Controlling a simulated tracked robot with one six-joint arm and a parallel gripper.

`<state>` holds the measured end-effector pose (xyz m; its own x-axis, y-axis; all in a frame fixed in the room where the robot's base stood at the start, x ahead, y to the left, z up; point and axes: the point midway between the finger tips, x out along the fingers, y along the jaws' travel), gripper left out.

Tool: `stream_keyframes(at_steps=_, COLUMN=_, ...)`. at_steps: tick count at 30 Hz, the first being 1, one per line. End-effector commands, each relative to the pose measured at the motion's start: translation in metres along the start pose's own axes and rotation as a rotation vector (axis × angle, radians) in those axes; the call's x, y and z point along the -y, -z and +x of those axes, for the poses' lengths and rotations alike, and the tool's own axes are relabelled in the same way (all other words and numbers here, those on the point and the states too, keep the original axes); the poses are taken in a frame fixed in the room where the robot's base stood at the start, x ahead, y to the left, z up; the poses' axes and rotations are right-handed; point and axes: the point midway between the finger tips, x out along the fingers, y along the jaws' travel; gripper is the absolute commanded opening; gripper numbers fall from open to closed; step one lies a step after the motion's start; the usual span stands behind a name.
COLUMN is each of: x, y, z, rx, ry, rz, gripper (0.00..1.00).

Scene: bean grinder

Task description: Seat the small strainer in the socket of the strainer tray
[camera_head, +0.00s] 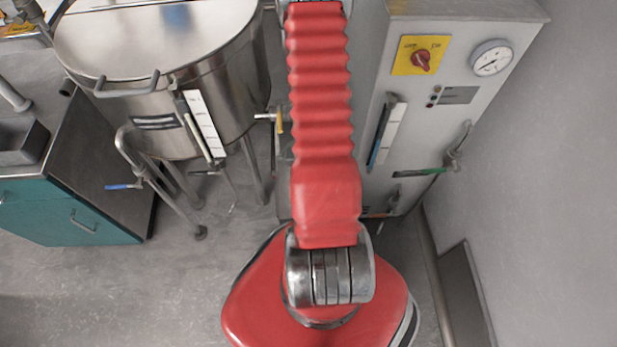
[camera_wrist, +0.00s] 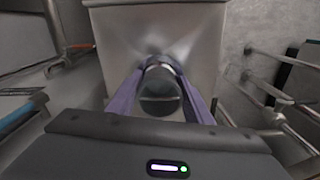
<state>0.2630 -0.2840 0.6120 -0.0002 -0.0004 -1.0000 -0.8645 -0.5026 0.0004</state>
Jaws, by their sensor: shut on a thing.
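In the wrist view my gripper (camera_wrist: 161,72) has its two purple fingers closing inward on a small dark grey, round-ended piece. This piece (camera_wrist: 160,92) seems to be the small strainer, though the view is blurred and its far end is hidden. I cannot make out the strainer tray or its socket in either view. In the head view my red arm fills the middle, and the gripper itself is not visible there.
A large steel vat (camera_head: 160,75) on legs stands at the left. A grey machine cabinet (camera_head: 440,100) with a gauge stands at the right. A teal cabinet (camera_head: 75,222) is at the far left. A shiny metal box (camera_wrist: 205,35) lies beyond my fingers. Open floor shows at lower left.

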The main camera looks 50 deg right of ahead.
Motion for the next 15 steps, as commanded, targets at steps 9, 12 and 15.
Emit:
stream_keyframes(at_steps=9, x=0.0002, y=0.0006, z=0.0055, rx=-0.001, ry=0.000, rz=0.000, gripper=0.19)
stream_keyframes(at_steps=12, x=0.0007, y=0.0005, z=0.0073, rx=-0.001, ry=0.000, rz=-0.001, gripper=0.19)
stream_keyframes(at_steps=15, x=0.0008, y=0.0005, z=0.0085, rx=-0.002, ry=0.000, rz=-0.001, gripper=0.47)
